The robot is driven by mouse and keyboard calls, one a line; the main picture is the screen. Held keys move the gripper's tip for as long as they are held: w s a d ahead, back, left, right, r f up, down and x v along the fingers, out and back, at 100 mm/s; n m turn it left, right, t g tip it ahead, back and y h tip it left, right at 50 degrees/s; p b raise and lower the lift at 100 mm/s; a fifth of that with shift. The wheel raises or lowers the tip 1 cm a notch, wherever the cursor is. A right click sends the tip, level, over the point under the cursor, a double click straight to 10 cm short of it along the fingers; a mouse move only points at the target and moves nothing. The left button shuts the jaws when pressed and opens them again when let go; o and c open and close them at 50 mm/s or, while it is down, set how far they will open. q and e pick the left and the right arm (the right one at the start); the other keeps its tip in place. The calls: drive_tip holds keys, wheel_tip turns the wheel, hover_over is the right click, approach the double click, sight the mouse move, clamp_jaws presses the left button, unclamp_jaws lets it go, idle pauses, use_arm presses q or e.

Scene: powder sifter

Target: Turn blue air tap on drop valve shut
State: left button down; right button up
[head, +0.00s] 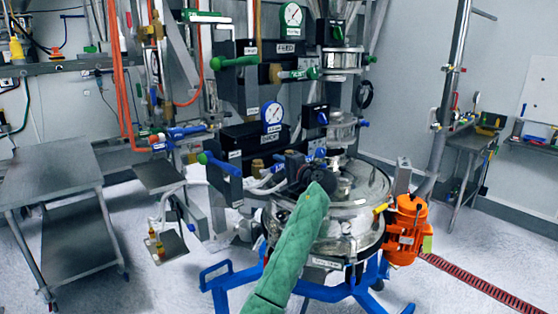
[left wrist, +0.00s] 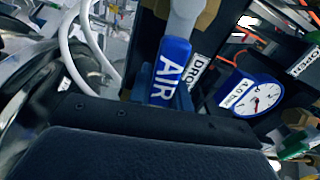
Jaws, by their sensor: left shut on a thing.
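The blue air tap handle (left wrist: 172,68), lettered AIR in white, sits in the upper middle of the left wrist view. It is fixed to a grey fitting above it, beside a panel with a label that begins DRO. My left gripper (head: 300,166) is at the end of the green-sleeved arm, among the valves behind the round steel sifter lid. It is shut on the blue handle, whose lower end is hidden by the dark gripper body. A small blue part (head: 319,153) shows just beyond the gripper in the head view. My right gripper is not in view.
A blue-rimmed gauge (head: 273,113) and green-handled valves (head: 233,62) stand behind the gripper. The sifter lid (head: 362,190) and orange motor (head: 407,229) are close on the right. A white hose (left wrist: 90,45) runs beside the tap. A steel table (head: 55,172) stands left.

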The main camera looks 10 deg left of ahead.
use_arm(q)
drive_tip(key=shift+f+m, duration=0.5)
drive_tip(key=shift+m, duration=0.3)
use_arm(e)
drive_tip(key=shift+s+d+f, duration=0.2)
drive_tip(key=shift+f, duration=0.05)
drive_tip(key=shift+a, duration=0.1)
use_arm(q)
drive_tip(key=c, duration=1.3)
unclamp_jaws()
drive_tip(key=shift+d, duration=0.1)
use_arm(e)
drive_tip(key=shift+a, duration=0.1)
use_arm(q)
drive_tip(key=shift+d+f, duration=0.1)
drive_tip(key=shift+s+d, duration=0.2)
drive_tip(key=b+v, duration=0.3)
drive_tip(key=v, duration=0.4)
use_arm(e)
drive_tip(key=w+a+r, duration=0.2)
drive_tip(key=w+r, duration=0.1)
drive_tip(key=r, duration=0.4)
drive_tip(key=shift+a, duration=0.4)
